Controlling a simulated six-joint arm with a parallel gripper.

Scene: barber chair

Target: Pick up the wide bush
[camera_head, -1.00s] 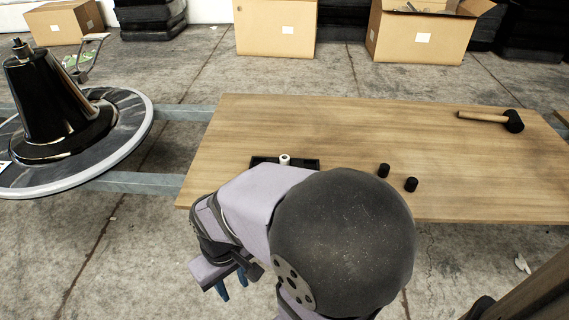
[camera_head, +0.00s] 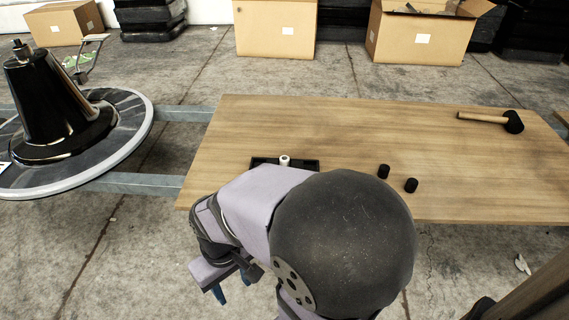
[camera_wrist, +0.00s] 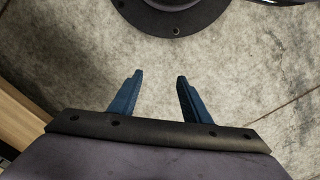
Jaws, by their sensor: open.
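Two small black cylinders stand on the wooden board (camera_head: 320,130): a left one (camera_head: 383,171) and a right one (camera_head: 411,185). A white small cylinder (camera_head: 285,160) is at a black tray (camera_head: 305,163) near the board's front left edge. I cannot tell for sure which of these is the wide bush. My gripper (camera_head: 231,287) is off the board's front left, over the concrete floor, with blue fingers pointing down. In the wrist view my gripper (camera_wrist: 160,76) has its fingers apart with nothing between them. My arm may hide part of the tray and board.
A black-headed mallet (camera_head: 490,119) lies at the board's back right. A black cone-shaped chair base on a round plate (camera_head: 135,130) stands at left, beside grey metal rails (camera_head: 140,183). Cardboard boxes (camera_head: 275,30) stand behind. The board's middle is clear.

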